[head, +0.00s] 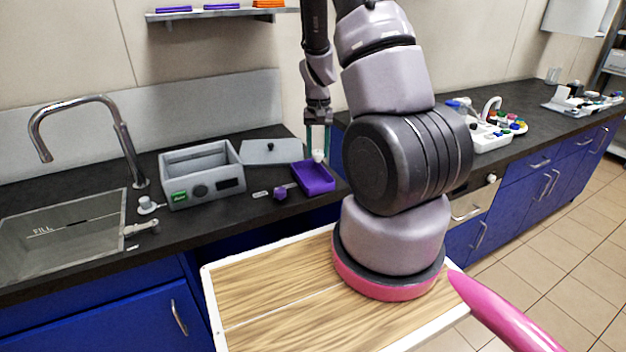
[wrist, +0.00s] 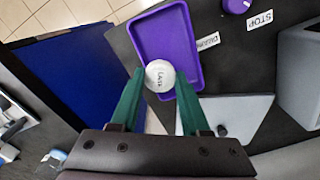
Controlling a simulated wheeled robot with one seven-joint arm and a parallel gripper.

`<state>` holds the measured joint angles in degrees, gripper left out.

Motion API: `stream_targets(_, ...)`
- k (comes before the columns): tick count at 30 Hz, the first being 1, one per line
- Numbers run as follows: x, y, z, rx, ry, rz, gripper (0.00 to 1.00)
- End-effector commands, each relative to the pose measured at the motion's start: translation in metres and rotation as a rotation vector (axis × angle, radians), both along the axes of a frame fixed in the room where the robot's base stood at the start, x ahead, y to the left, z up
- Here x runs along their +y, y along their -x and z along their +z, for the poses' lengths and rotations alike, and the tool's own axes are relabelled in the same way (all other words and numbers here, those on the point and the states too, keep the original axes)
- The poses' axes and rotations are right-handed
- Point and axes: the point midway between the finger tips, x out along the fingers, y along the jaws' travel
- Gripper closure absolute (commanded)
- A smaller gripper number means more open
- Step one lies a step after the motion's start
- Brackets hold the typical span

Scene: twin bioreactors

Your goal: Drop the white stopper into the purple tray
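The white stopper (wrist: 160,75) is round, with dark lettering on its top. It sits between the green fingertips of my gripper (wrist: 160,82), which appear to close on it from both sides. In the head view the stopper (head: 318,156) shows at the lower end of the fingers, over the back part of the purple tray (head: 315,182). The tray is shallow and rectangular on the dark counter, and in the wrist view (wrist: 164,24) its visible floor is empty. The stopper hides part of the tray's near edge there.
A grey box with a green label (head: 203,176) stands left of the tray, and a grey plate (head: 270,152) lies behind. A purple knob (head: 280,193) is beside the tray. A sink and faucet (head: 125,140) are at far left. A shelf (head: 220,12) hangs above.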

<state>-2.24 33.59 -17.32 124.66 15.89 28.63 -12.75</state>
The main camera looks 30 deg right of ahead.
Motion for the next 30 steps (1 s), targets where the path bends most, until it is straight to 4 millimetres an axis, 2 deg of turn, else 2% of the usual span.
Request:
stream_targets(1,0.000,0.000,0.000,0.000,0.000,0.000,0.39)
stream_targets(3,0.000,0.000,0.000,0.000,0.000,0.000,0.19)
stream_targets(14,0.000,0.000,0.004,-0.001,0.000,0.000,0.19)
stream_targets(17,0.000,-0.001,0.016,-0.004,0.000,0.001,0.19)
stream_targets(24,0.000,-0.001,0.064,-0.005,-0.001,0.000,0.19)
stream_targets(30,0.000,-0.001,0.096,-0.004,0.000,0.000,0.19)
